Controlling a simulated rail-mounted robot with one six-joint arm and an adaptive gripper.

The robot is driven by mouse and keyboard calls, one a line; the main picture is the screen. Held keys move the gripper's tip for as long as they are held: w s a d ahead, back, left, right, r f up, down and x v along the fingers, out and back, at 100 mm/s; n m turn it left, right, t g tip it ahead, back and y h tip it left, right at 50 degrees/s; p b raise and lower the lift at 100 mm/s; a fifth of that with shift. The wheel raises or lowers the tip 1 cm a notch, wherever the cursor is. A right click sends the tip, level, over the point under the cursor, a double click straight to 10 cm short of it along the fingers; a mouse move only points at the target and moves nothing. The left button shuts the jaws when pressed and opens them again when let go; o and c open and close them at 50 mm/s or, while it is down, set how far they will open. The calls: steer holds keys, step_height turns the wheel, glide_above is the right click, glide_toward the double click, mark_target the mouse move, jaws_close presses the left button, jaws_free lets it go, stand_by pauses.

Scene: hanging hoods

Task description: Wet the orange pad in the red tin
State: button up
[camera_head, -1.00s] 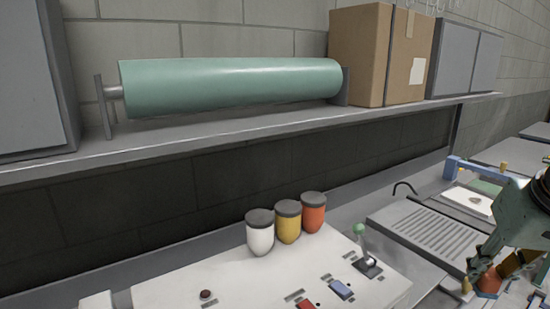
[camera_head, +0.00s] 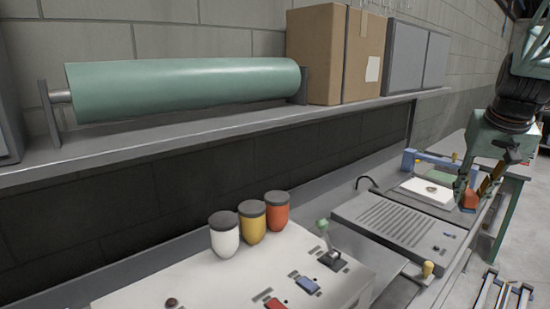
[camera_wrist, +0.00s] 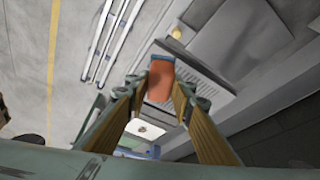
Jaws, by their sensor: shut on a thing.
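The orange pad (camera_head: 470,199) is held between the fingers of my gripper (camera_head: 475,188) at the right of the head view. In the wrist view the orange pad (camera_wrist: 159,82) sits between the fingertips of my gripper (camera_wrist: 160,87), with a bluish part at its far end. The fingers are shut on it. The red tin (camera_head: 277,212), orange-red with a dark grey top, stands rightmost in a row of three at the back of the white panel. My gripper is well to the right of it. I cannot tell whether its top is a lid or an opening.
A yellow tin (camera_head: 252,222) and a white tin (camera_head: 224,237) stand beside the red one. A green-knobbed lever (camera_head: 328,243) rises in front right. A grooved grey unit (camera_head: 395,226) lies between the tins and my gripper. A shelf (camera_head: 240,117) overhangs the tins.

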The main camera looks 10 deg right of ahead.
steer(key=w+d+r+m, duration=0.1)
steer(key=w+d+r, duration=0.1)
steer(key=d, duration=0.5)
steer(key=shift+w+d, duration=0.3)
steer(key=shift+w, duration=0.5)
step_height(320, 180, up, 10)
steer(key=p, duration=0.6)
steer(key=shift+f+h+p, duration=0.25)
steer(key=shift+h+p, duration=0.05)
steer(key=shift+p, duration=0.1)
